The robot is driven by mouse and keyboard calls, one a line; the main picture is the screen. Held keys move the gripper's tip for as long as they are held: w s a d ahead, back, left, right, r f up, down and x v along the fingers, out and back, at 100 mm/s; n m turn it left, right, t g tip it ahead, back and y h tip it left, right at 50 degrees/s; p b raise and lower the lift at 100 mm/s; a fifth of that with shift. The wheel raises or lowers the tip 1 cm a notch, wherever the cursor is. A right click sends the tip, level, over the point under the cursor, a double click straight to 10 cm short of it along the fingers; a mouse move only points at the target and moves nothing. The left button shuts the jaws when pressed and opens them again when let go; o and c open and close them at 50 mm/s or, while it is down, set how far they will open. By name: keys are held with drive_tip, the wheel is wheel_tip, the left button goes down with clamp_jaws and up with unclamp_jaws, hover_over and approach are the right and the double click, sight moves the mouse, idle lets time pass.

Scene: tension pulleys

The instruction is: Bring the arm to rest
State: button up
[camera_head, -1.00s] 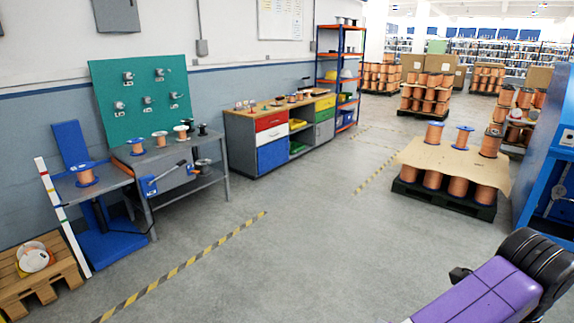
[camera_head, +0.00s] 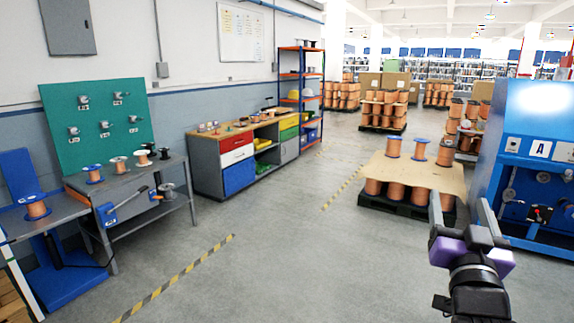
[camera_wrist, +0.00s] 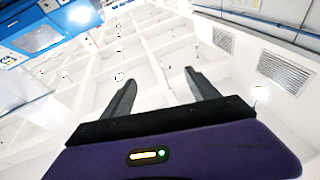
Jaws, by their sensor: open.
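My gripper (camera_head: 460,208) stands raised at the right of the head view, its fingers pointing up, above the open floor in front of the pallet. It holds nothing. In the wrist view its two dark fingers (camera_wrist: 160,92) are spread apart with an empty gap between them. Behind them are the white ceiling and vents. My purple and black wrist shows below the fingers.
A blue machine (camera_head: 530,150) stands at the right, near my arm. A pallet of copper spools with a cardboard sheet (camera_head: 400,172) lies beyond the gripper. A grey workbench (camera_head: 135,185) and a long cabinet (camera_head: 205,165) line the left wall. The middle floor is clear.

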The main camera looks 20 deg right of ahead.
drive_tip(key=s+a+f+n+t+y, duration=0.35)
drive_tip(key=a+f+n+y, duration=0.25)
drive_tip(key=a, duration=0.3)
drive_tip(key=s+a+f+n+t+y, duration=0.2)
drive_tip(key=s+a+f+n+y, duration=0.2)
drive_tip(key=a+f+n+y, duration=0.45)
drive_tip(key=s+a+f+m+g, duration=0.1)
drive_tip(key=s+a+f+g, duration=0.1)
drive_tip(key=s, duration=0.5)
drive_tip(key=s+a+f+m+g, duration=0.2)
drive_tip(key=s+a+f, duration=0.2)
drive_tip(key=s+f, duration=0.2)
drive_tip(key=s+a+f+m+g, duration=0.2)
drive_tip(key=s+a+f+g, duration=0.1)
drive_tip(key=s, duration=0.7)
drive_tip(key=shift+a+f, duration=0.5)
drive_tip(key=shift+f, duration=0.05)
drive_tip(key=shift+m+h, duration=0.25)
